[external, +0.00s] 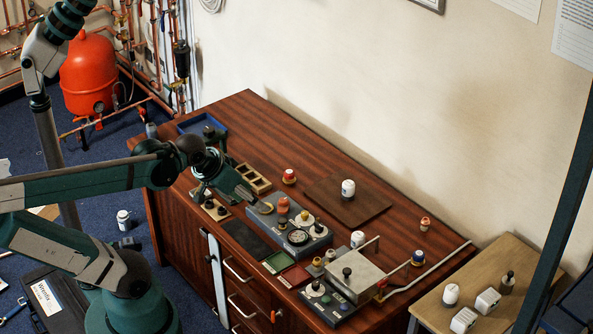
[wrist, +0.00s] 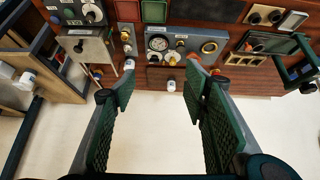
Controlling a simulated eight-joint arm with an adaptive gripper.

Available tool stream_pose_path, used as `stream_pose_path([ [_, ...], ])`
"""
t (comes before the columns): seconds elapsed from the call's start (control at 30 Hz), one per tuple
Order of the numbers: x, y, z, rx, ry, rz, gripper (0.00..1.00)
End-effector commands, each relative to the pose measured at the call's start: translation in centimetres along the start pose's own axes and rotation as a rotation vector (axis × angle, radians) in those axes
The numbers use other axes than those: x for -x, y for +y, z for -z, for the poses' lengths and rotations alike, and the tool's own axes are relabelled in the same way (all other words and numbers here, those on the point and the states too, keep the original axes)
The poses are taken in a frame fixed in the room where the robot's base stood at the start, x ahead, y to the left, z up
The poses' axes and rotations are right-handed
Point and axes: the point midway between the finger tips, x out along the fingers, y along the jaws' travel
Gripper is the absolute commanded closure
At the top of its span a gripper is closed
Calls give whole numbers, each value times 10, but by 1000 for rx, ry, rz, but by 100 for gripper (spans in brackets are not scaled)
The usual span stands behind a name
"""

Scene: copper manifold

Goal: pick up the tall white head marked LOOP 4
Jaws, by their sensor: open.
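A white head (external: 348,187) with a small dark mark stands upright on a dark brown board; it also shows in the wrist view (wrist: 171,85), between and beyond my fingers. Another white head (external: 357,239) stands by the metal box, and shows in the wrist view (wrist: 129,65). A third (external: 451,293) stands on the side table. The lettering is too small to read, so I cannot tell which is LOOP 4. My gripper (external: 257,201) is open and empty, over the bench near the grey gauge block, left of the board. Its two green fingers (wrist: 158,92) are wide apart.
A grey block with a gauge (external: 299,237) and an orange-capped head (external: 283,205) are close to my gripper. A red-capped head (external: 289,176) stands left of the board (external: 325,200). A metal box (external: 354,277) and bent pipe occupy the right end. The bench's back right is mostly clear.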

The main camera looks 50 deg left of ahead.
Motion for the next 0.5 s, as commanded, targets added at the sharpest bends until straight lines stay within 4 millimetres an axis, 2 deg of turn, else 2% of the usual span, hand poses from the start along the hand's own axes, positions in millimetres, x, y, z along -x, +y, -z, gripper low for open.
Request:
stream_pose_path([
  [0.5, -18, 15, 52, 255, -96, 2, 56],
])
